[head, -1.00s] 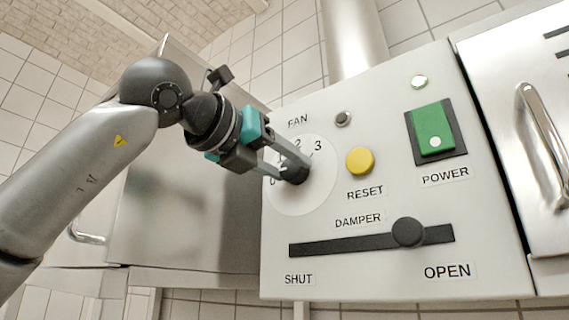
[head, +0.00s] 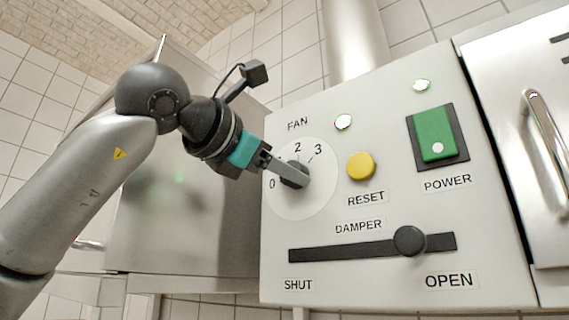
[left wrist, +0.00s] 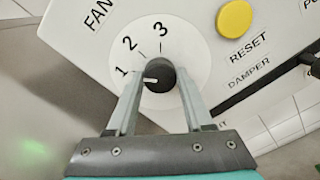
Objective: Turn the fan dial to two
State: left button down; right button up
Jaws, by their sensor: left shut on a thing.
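The fan dial (head: 309,205) is a round pale plate with marks 0 to 3 and a dark knob at its centre. It also shows in the left wrist view, where the knob (left wrist: 160,75) has a white pointer line aimed left, close to the 1 mark. My left gripper (head: 296,175) is shut on the knob, one finger on each side of it (left wrist: 158,88). My right gripper is in neither view.
Right of the dial are a yellow reset button (head: 361,166) and a green power switch (head: 434,134). Below is the damper slider (head: 409,240), near OPEN. A lamp above the dial (head: 344,122) and another above the switch (head: 421,85) are lit. A steel cabinet (head: 190,220) stands left.

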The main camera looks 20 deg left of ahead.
pick_arm(q)
jog(key=shift+m+p, duration=1.15)
jog(key=shift+m, duration=2.65)
jog(key=shift+c, duration=1.5)
grip_release()
jog(key=b+v, duration=0.4)
jog(key=v, duration=1.1)
jog(key=shift+s, duration=0.15)
